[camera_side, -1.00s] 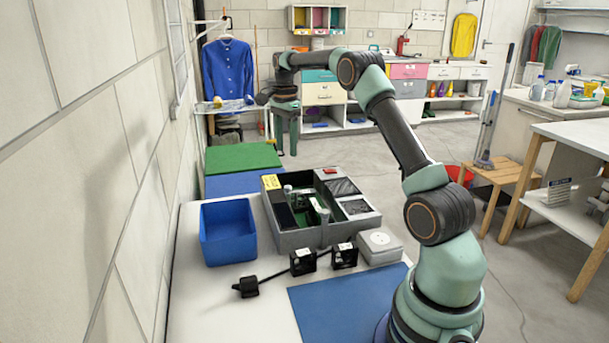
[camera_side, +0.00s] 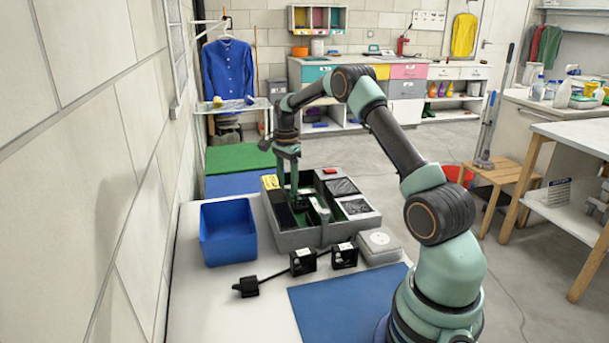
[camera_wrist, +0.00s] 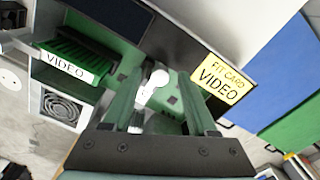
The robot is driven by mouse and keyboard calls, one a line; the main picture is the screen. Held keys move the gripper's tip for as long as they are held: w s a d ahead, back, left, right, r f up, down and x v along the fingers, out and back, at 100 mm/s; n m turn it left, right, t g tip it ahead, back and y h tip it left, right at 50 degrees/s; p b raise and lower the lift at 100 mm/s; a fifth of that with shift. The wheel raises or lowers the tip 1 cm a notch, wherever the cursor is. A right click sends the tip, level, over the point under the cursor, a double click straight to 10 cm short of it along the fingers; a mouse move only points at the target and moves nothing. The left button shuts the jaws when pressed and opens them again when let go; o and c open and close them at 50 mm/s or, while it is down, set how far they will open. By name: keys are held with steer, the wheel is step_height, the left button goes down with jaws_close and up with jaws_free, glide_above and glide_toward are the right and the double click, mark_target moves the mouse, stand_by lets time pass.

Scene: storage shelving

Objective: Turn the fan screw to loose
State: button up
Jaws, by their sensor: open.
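The open grey case (camera_side: 290,240) stands on the white table, with green board inside. My gripper (camera_side: 293,197) points down into its left part, fingers open. In the wrist view, my gripper (camera_wrist: 160,88) has its two green fingers on either side of a white round-headed post (camera_wrist: 158,78), which may be the fan screw. I cannot tell whether either finger touches it. In the side view that post is hidden behind my gripper. A round fan grille (camera_wrist: 62,107) shows at the left of the wrist view, apart from the fingers.
A card labelled VIDEO (camera_wrist: 68,66) and a yellow label (camera_wrist: 220,83) are near the fingers. On the table are a blue bin (camera_side: 228,250), two black fan-like units (camera_side: 303,262) (camera_side: 344,257), a pale box (camera_side: 380,245), a black plug (camera_side: 247,286) and a clear blue mat (camera_side: 340,305).

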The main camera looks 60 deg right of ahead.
jaws_close()
steer(key=shift+n, duration=0.3)
steer(key=n, duration=0.8)
steer(key=shift+r, duration=0.1)
steer(key=n, duration=0.9)
stand_by(0.4)
